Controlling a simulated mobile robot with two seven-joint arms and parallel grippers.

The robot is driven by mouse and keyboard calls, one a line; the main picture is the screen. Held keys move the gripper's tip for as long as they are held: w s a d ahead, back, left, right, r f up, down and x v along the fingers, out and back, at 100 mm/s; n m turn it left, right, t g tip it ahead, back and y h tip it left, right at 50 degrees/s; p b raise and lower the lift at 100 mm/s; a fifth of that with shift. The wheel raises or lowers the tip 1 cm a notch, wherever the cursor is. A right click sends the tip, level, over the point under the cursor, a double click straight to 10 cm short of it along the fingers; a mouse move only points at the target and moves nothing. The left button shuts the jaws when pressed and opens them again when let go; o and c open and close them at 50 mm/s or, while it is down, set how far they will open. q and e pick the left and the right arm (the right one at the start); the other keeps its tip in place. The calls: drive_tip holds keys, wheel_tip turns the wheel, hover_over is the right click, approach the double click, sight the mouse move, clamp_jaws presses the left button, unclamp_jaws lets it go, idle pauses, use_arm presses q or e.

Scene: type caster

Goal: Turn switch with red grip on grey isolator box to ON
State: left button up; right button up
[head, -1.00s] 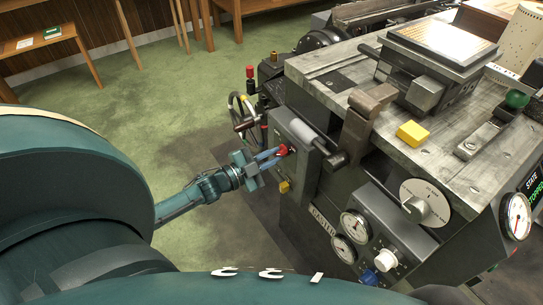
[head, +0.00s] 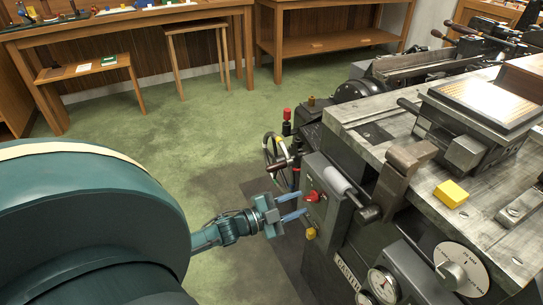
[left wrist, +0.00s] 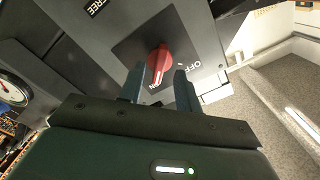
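The red grip (head: 312,196) of the switch is on the face of the grey isolator box (head: 318,214). In the left wrist view the red grip (left wrist: 160,60) sits on a dark plate. Its long side runs up and down there, and its pale line points toward the ON lettering just below it. The OFF lettering is to the right. My left gripper (head: 291,208) is open, with its two fingers apart and empty. In the left wrist view its fingertips (left wrist: 159,78) lie below and to either side of the grip, apparently clear of it. My right gripper is out of view.
A yellow knob (head: 311,233) is below the grip. A handwheel (head: 275,158) and a red-topped post (head: 287,122) stand behind the box. A grey roller and machine bench with a yellow block (head: 451,194) are to the right. Green floor lies open behind my left arm.

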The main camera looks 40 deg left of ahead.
use_arm(q)
drive_tip(key=v, duration=1)
drive_tip(key=shift+s+a+p, duration=0.15)
drive_tip(key=shift+s+p, duration=0.2)
drive_tip(key=shift+s, duration=0.05)
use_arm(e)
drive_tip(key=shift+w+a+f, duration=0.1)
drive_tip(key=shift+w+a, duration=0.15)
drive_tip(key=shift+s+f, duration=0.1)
